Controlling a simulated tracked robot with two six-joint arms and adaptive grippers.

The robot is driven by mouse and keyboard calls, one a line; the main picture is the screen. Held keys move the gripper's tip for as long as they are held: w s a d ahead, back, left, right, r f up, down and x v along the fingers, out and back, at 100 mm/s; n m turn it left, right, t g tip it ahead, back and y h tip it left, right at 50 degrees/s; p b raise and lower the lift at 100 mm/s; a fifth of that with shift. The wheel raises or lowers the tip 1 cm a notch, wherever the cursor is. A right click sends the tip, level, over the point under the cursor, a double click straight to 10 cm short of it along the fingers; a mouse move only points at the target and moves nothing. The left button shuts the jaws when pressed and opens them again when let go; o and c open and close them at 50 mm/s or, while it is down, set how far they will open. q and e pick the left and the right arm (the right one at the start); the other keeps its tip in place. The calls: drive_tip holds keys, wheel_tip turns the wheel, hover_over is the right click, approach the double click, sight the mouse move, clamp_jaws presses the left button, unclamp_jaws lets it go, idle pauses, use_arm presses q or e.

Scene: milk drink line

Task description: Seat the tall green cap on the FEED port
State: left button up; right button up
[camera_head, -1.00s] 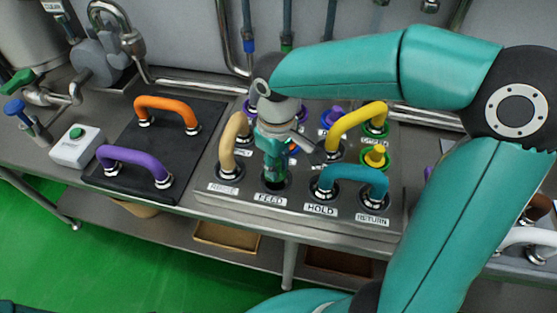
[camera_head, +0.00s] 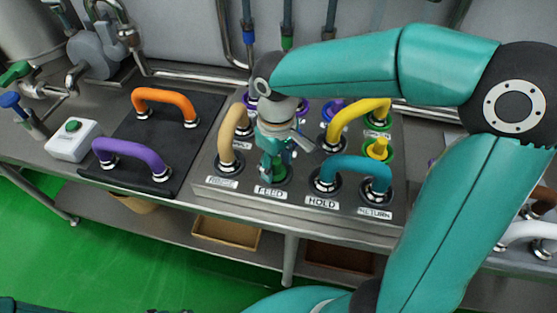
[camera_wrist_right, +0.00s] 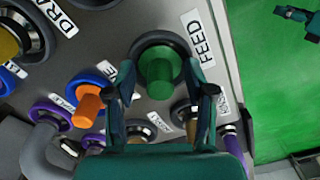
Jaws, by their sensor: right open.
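The tall green cap (camera_wrist_right: 160,72) stands inside the dark ring of the FEED port (camera_wrist_right: 139,46), seen nearly end-on in the right wrist view. It looks upright, though I cannot tell how deep it sits. In the head view the green cap (camera_head: 281,173) shows partly behind my fingers, above the FEED label. My right gripper (camera_wrist_right: 163,90) is open, one finger on each side of the cap, with visible gaps. In the head view the right gripper (camera_head: 276,168) points down at the port. My left gripper (camera_wrist_right: 296,14) shows only partly, over the green floor.
A teal hose (camera_head: 352,164) loops from HOLD to RETURN, right of FEED. A beige hose (camera_head: 232,132) stands close on the left, and a yellow hose (camera_head: 352,118) behind. An orange plug (camera_wrist_right: 88,104) is near FEED. Orange (camera_head: 165,96) and purple (camera_head: 131,152) hoses lie on a black mat.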

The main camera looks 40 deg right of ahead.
wheel_tip(320, 180, up, 12)
idle(0.6)
idle(0.5)
